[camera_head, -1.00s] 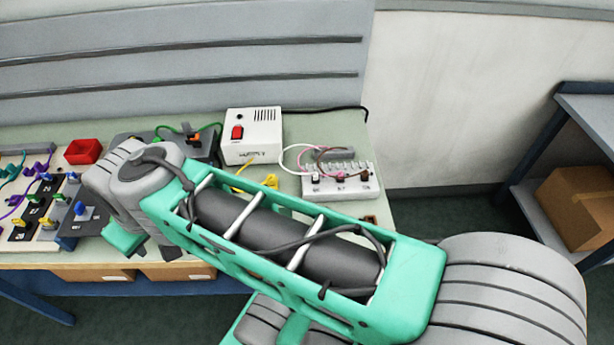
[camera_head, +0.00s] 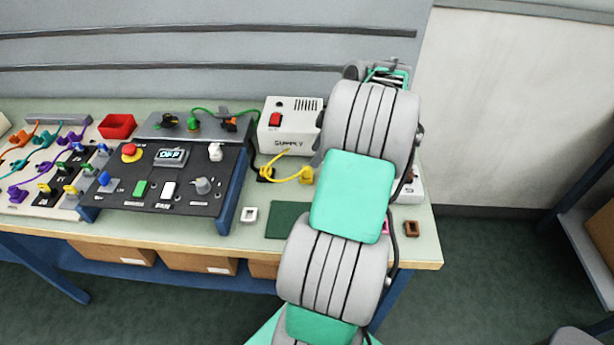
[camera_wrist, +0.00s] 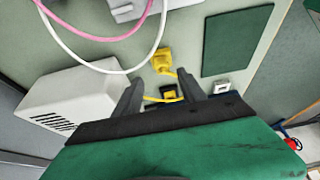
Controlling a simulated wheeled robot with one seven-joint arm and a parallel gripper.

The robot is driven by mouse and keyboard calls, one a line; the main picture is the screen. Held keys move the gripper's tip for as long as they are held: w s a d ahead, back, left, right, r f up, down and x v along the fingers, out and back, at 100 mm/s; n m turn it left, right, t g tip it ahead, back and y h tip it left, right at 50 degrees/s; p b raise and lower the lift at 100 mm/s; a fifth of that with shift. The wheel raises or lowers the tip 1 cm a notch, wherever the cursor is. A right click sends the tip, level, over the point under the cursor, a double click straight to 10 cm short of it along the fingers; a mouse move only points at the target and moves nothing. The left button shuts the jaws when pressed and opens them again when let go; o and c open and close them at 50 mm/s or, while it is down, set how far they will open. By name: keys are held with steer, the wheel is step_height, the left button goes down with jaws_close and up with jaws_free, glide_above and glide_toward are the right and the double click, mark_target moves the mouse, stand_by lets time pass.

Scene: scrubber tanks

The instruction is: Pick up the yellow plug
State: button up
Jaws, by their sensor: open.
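The yellow plug (camera_head: 306,175) lies on the pale green bench in front of the supply box, with a yellow cord running left from it. In the wrist view the plug (camera_wrist: 162,61) is a small yellow block. The cord bends from it towards a dark piece with yellow on it (camera_wrist: 169,91). My gripper (camera_wrist: 159,77) is open and empty. Its two fingers point towards the plug, which shows just beyond and between the tips, apart from both. The height above it is hard to tell. In the head view my arm hides the fingers.
The white supply box (camera_head: 290,125) stands beside the plug; a white terminal strip (camera_head: 411,190) is partly behind my arm. A green mat (camera_head: 286,219), white block (camera_head: 249,214) and brown block (camera_head: 412,228) lie near the front edge. A black control panel (camera_head: 150,190) is left.

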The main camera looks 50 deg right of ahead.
mark_target(307, 169)
steer(key=x, duration=0.6)
steer(key=shift+a+p, duration=0.25)
steer(key=shift+p, duration=0.05)
jaws_close()
